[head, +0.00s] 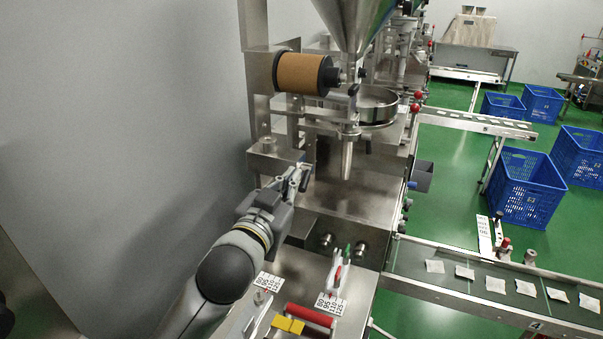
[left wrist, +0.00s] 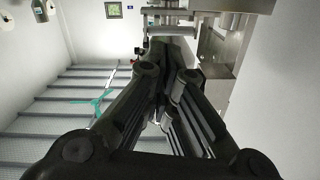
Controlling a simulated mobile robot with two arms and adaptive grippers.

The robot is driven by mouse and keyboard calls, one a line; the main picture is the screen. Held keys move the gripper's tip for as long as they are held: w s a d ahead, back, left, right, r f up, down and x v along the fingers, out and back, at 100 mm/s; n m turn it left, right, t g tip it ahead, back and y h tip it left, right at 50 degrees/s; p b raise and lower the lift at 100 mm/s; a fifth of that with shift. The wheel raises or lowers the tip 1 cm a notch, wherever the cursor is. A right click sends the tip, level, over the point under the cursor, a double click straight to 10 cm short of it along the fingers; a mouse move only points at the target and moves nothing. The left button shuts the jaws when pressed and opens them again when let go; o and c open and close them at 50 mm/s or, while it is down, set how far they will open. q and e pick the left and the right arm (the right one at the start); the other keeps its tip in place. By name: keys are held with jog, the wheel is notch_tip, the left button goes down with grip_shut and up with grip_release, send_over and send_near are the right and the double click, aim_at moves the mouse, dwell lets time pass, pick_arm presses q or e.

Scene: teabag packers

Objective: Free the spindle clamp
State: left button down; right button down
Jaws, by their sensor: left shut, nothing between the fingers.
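A brown film roll (head: 302,73) sits on a horizontal spindle on the near packing machine in the head view. A black hub (head: 329,75) is at the roll's right end, and a small dark lever (head: 354,89) shows just right of it. I cannot tell for sure which of these parts is the clamp, or whether it is tight. My left gripper (head: 303,177) is below the roll, in front of the machine, apart from roll and hub. Its fingers are shut and empty; they also show in the left wrist view (left wrist: 171,62). My right gripper is out of view.
A steel hopper (head: 354,18) and a round pan (head: 378,106) stand right of the roll. A front ledge holds a red roller (head: 310,315) and a yellow block (head: 288,324). A conveyor (head: 450,281) with several sachets runs right. Blue crates (head: 522,190) stand on the green floor.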

aim_at(305, 177)
pick_arm(q)
jog(key=w+d+f+p, duration=0.2)
jog(key=w+f+p, duration=0.2)
jog(key=w, duration=0.5)
jog(key=shift+w+d, duration=0.2)
jog(key=shift+d, duration=0.15)
